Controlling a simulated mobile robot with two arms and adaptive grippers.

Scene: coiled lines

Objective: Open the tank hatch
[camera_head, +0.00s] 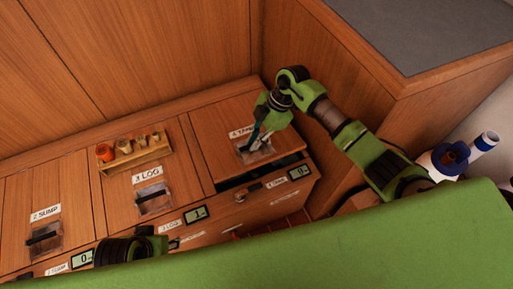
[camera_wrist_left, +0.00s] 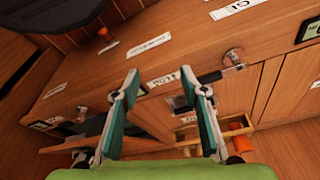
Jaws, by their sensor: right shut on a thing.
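The tank hatch (camera_head: 210,140) is the wooden lid labelled "4 TANK" at the right end of the bench. Its front edge is raised a little, and a dark gap (camera_head: 235,182) shows beneath it. My right gripper (camera_head: 257,142) is shut on the hatch handle (camera_head: 262,155), a dark bar in a clear recess, partly hidden by the fingers. In the left wrist view a dark opening shows beside my left gripper (camera_wrist_left: 160,74), which is open with nothing between its fingers.
The log hatch (camera_head: 120,192) and sump hatch (camera_head: 72,205) lie shut to the left. A tall wooden cabinet (camera_head: 345,75) stands right of the tank hatch. Blue and white rolls (camera_head: 485,141) lie far right.

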